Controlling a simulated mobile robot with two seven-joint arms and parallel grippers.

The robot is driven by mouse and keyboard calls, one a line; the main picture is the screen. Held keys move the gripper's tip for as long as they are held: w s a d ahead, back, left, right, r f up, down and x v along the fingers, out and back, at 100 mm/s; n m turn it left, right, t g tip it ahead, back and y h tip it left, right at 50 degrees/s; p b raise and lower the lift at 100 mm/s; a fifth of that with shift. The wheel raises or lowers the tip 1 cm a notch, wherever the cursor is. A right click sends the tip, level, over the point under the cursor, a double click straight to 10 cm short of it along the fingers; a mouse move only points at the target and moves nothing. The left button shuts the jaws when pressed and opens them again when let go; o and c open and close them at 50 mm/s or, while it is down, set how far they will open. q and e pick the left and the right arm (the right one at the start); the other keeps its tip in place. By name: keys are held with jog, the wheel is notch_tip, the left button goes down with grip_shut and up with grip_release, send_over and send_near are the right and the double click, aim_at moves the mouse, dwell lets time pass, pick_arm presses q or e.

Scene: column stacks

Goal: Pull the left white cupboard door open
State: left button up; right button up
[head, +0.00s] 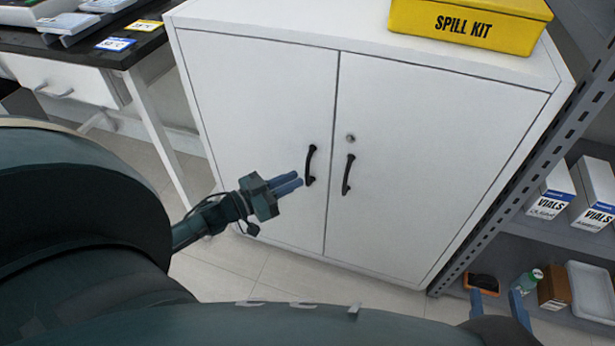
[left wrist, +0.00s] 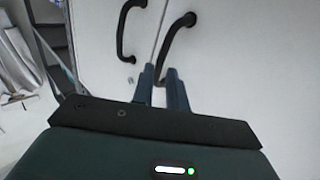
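The white cupboard's left door (head: 255,110) is shut, flush with the right door (head: 430,150). Its black curved handle (head: 310,163) is near the middle seam. My left gripper (head: 298,182) is just left of the handle's lower part, fingers slightly apart. In the left wrist view the picture seems turned over: the left door's handle (left wrist: 176,32) runs down toward the gap between my left fingers (left wrist: 161,76). I see no clear contact with the handle. My right gripper (head: 499,296) is at the lower right, fingers wide apart, nothing between them.
The right door's handle (head: 348,174) and a round lock (head: 350,138) are close by. A yellow spill kit (head: 470,22) sits on top. A grey shelf rack with vials boxes (head: 549,195) stands right; a desk with a drawer (head: 65,82) stands left. Floor (head: 215,275) shows in front.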

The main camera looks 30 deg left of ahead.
aim_at(306, 175)
pick_arm(q)
jog(key=b+x, duration=0.1)
jog(key=x, duration=0.4)
pick_arm(e)
jog(key=shift+s+a+n+t+y, duration=0.15)
jog(key=shift+a+n+t+y, duration=0.15)
jog(key=shift+n+y, duration=0.15)
pick_arm(q)
grip_shut()
jog(key=shift+s, duration=0.15)
